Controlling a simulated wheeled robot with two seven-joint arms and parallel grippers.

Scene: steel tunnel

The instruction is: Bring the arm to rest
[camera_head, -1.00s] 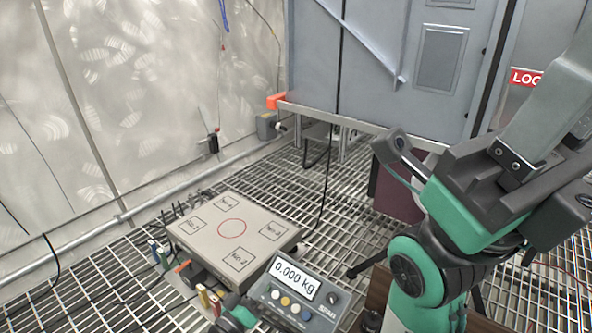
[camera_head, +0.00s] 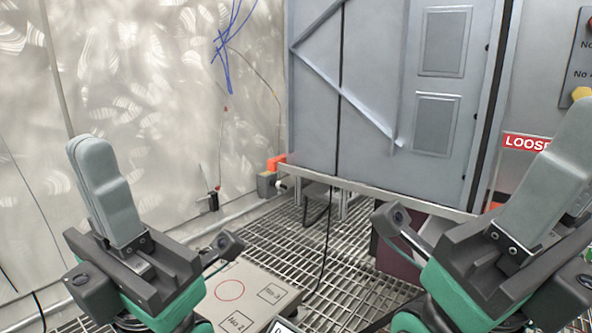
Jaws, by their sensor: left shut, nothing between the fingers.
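My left gripper (camera_head: 86,152) stands upright at the left of the head view, its grey fingers pointing up and pressed together with nothing between them. My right gripper (camera_head: 574,115) is at the right edge, its grey fingers pointing up and to the right. The near finger hides most of the far one, so its opening cannot be told. Both grippers are raised in front of me, apart from each other, and neither is seen touching anything.
A pale platform with a red circle (camera_head: 230,290) lies low between the arms on the steel grating (camera_head: 300,235). A grey cabinet (camera_head: 380,100) stands behind, with a red sign (camera_head: 525,142) at right. Blue cables (camera_head: 226,50) hang by the pale wall. Free air lies between the grippers.

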